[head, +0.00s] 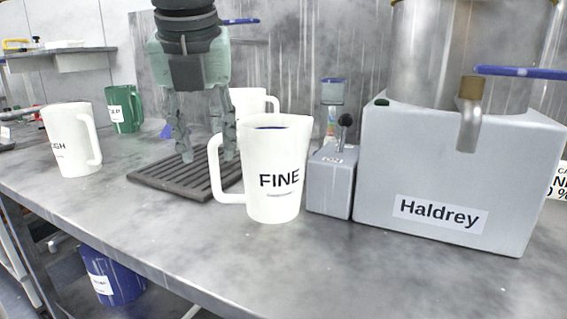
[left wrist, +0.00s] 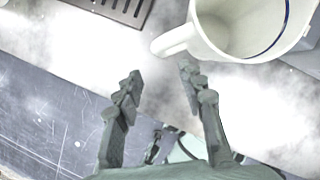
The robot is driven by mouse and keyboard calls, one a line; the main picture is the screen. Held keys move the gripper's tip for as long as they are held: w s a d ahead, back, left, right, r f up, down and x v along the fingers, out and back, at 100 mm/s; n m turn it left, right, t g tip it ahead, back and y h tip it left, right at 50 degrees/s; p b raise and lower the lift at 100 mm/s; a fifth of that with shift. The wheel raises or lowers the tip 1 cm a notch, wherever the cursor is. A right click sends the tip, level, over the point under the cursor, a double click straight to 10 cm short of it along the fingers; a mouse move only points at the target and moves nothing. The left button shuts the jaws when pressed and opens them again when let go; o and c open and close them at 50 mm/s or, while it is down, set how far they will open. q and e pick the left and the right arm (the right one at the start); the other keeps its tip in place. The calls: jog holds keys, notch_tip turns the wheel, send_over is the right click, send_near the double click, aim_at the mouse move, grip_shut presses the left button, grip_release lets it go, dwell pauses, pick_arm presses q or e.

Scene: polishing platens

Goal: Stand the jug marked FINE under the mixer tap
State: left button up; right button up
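The white jug marked FINE (head: 279,199) stands upright on the bench, its handle (head: 216,172) pointing left. In the left wrist view the jug (left wrist: 205,42) is at the top right, with its handle just beyond the fingertips. The mixer tap (head: 469,118) is a metal spout with a brass collar and blue lever, at the front of the grey Haldrey box. The jug is well left of it. My left gripper (head: 206,155) points down beside the handle, open and empty; in the wrist view its fingers (left wrist: 158,73) are apart. I cannot tell whether a finger touches the handle. My right gripper is not in view.
A small grey box with a black-knobbed lever (head: 331,185) stands between the jug and the Haldrey box (head: 380,170). Another white jug (head: 70,145), a green jug (head: 124,108) and a partly hidden white jug (head: 250,98) stand around. The front bench is clear.

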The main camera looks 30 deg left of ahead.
aim_at(213, 161)
pick_arm(q)
jog(key=x, duration=0.5)
jog(key=w+x, duration=0.1)
jog(key=x, duration=0.1)
jog(key=shift+w+a+f+p, duration=0.1)
jog(key=shift+w+a+p, duration=0.05)
jog(key=shift+a+p, duration=0.2)
grip_shut()
